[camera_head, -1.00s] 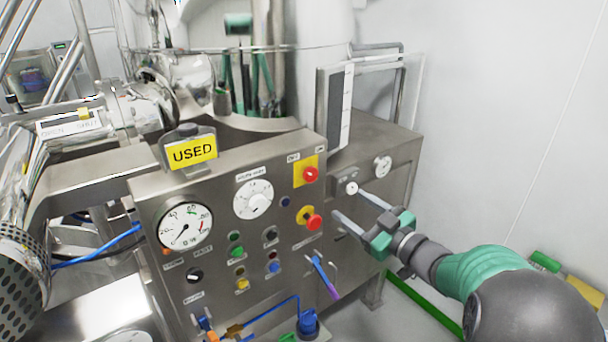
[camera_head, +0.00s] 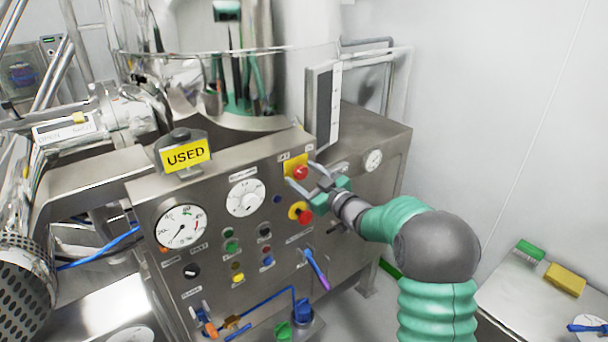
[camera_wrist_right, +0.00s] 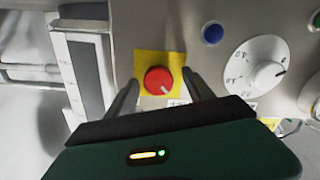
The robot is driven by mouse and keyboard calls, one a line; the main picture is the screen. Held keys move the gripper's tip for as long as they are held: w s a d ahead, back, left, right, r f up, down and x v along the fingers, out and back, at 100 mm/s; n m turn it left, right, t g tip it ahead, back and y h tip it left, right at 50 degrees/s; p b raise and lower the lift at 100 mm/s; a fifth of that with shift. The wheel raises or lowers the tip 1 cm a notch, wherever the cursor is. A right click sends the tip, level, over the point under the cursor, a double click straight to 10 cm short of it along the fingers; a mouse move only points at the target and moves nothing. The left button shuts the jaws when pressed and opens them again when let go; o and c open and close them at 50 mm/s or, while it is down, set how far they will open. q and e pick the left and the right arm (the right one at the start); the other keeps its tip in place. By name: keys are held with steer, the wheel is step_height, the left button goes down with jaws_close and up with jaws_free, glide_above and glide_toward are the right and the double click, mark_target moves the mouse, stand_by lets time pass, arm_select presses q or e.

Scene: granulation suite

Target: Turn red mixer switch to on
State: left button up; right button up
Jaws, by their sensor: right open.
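The red mixer switch (camera_head: 300,172) is a round red knob with a pale pointer mark on a yellow plate, at the upper right of the steel control panel. It also shows in the right wrist view (camera_wrist_right: 159,80). My right gripper (camera_head: 303,177) is open at the switch, with one finger on each side of the knob. In the right wrist view its fingers (camera_wrist_right: 158,88) show gaps to the knob, so I see no grip on it. My left gripper is not in view.
A second red knob (camera_head: 305,217) on yellow sits just below. A white dial (camera_head: 245,198), a pressure gauge (camera_head: 180,226), small coloured buttons and a yellow USED sign (camera_head: 187,154) are on the panel. A side table (camera_head: 510,290) stands at lower right.

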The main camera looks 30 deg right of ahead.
steer(key=shift+d+f, duration=0.1)
steer(key=shift+c, duration=0.2)
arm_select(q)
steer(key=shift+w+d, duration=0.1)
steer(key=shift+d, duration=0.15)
arm_select(e)
steer(key=shift+w+d+f, duration=0.1)
steer(key=shift+w+d, duration=0.05)
steer(key=shift+d, duration=0.05)
steer(key=c, duration=0.5)
steer(key=shift+a, duration=0.1)
jaws_close()
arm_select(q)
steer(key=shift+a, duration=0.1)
